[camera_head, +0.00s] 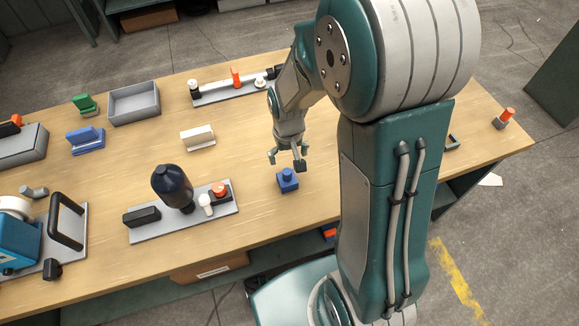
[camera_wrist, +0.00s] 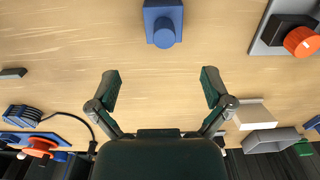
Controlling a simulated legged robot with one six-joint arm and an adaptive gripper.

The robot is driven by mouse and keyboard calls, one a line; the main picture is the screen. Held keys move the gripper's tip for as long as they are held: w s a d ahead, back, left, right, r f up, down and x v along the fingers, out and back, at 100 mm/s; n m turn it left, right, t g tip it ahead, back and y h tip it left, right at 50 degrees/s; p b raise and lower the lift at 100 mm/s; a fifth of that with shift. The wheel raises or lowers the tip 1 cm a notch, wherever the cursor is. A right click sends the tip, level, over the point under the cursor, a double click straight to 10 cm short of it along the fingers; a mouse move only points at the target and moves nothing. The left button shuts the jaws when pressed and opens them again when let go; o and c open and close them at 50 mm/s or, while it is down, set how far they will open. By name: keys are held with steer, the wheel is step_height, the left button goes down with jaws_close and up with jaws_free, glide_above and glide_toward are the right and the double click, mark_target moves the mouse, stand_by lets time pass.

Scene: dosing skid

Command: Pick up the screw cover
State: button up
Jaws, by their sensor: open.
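A small blue piece (camera_head: 287,180) with a square base and a round knob on top stands upright on the wooden table; it looks like the screw cover. It also shows at the top middle of the wrist view (camera_wrist: 163,24). My gripper (camera_head: 287,157) is just above and behind it in the head view, pointing down. In the wrist view my gripper (camera_wrist: 160,85) has its two fingers wide apart with only bare table between them. The blue piece lies beyond the fingertips, roughly centred between them and not touched.
A grey plate (camera_head: 150,234) with a dark bottle (camera_head: 172,187) and an orange-red knob (camera_head: 219,189) is left of the blue piece. A white block (camera_head: 198,137) and a grey open box (camera_head: 134,104) are farther back. The table around the blue piece is clear.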

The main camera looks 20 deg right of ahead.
mark_target(286, 171)
steer(key=f, duration=0.2)
steer(key=a+f, duration=0.1)
steer(key=f, duration=0.2)
steer(key=shift+s+d+f, duration=0.1)
steer(key=shift+d+f, duration=0.05)
steer(key=shift+f, duration=0.4)
steer(key=f, duration=0.3)
steer(key=shift+d+f, duration=0.2)
steer(key=shift+f, duration=0.1)
steer(key=shift+a+f, duration=0.25)
steer(key=shift+f, duration=0.2)
steer(key=shift+d, duration=0.1)
steer(key=c, duration=1)
steer(key=shift+o, duration=0.2)
steer(key=shift+r, duration=0.15)
